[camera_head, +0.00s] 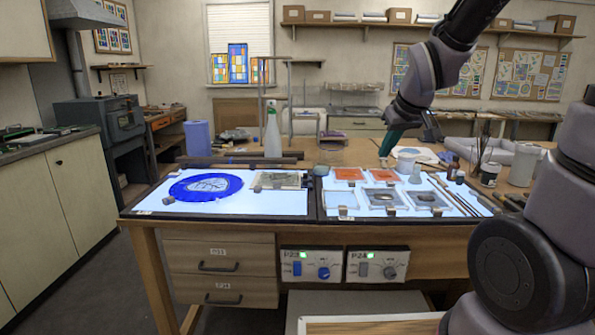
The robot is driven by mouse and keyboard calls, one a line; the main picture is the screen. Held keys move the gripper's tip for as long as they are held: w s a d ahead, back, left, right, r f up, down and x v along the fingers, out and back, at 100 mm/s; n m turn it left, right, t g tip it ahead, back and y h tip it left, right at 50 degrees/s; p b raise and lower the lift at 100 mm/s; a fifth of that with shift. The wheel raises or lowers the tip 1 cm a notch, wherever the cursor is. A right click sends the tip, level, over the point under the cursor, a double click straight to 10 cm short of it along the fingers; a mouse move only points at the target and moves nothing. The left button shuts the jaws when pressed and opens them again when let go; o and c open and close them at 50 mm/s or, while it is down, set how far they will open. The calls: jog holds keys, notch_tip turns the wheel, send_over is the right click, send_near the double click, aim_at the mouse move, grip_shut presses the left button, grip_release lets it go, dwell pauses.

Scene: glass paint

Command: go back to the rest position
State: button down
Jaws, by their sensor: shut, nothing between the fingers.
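My gripper (384,159) hangs from my arm at the upper right, pointing down above the back of the right lit panel (366,211). Its teal fingers look shut and empty. The tips are close to a white cup (407,159) on their right; I cannot tell whether they touch anything. The table below carries a left lit panel (283,203) with a round blue glass piece (206,187) on it. My own arm link fills the right edge of the view and hides the table's right end.
Orange panes (349,174), brushes (450,197) and a brush jar (489,174) crowd the right side. Control boxes (305,265) sit on the table's front. The floor at left is clear.

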jog(key=s+d+r+m, duration=0.3)
jog(key=s+r+m, duration=0.4)
jog(key=s+r, duration=0.4)
jog(key=s, duration=0.3)
jog(key=shift+s+d+y, duration=0.2)
jog(key=shift+s+y, duration=0.1)
